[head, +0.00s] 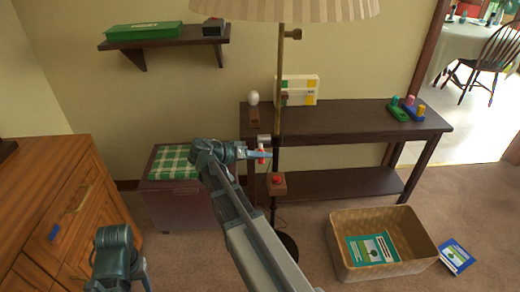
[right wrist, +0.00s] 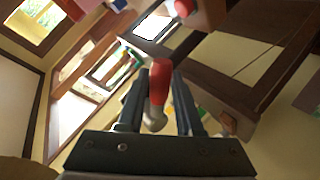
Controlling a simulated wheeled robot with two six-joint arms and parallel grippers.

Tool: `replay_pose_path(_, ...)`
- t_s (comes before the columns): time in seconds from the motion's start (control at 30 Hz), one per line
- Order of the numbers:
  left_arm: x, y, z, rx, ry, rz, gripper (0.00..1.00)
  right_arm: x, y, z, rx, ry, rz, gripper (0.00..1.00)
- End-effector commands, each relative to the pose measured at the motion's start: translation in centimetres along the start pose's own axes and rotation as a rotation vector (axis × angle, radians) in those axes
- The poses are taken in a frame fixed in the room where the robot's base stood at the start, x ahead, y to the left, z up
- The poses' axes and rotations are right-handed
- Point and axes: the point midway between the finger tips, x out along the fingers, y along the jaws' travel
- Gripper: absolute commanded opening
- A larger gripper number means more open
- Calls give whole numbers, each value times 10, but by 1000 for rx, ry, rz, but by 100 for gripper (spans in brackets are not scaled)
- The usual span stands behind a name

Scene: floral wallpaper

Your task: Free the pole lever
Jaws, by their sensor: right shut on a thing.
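The lamp pole (head: 279,85) stands upright in front of the dark console table. The pole lever (head: 262,158), with a red grip and a pale metal end, is at mid-height by the pole. My right gripper (head: 258,154) reaches it from the left and is shut on it. In the right wrist view the lever (right wrist: 158,90) stands between the two fingers of the gripper (right wrist: 160,100). A wooden block with a red knob (head: 277,181) is on the pole just below. Only a teal joint of my left arm shows at the lower left; its gripper is out of view.
The console table (head: 355,131) holds a white egg-shaped thing (head: 253,98), a white-yellow box (head: 300,88) and coloured pegs (head: 405,108). A basket (head: 340,255) with a book stands at right. A wooden cabinet (head: 45,205) is at left, a cushioned chest (head: 165,195) behind my arm.

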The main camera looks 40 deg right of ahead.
Motion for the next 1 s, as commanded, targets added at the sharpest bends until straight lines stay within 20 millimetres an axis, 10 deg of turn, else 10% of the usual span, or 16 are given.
replay_pose_path(1.0,-31,-3,2,0,0,0,50,-9,14,-3,-225,-147,6,0)
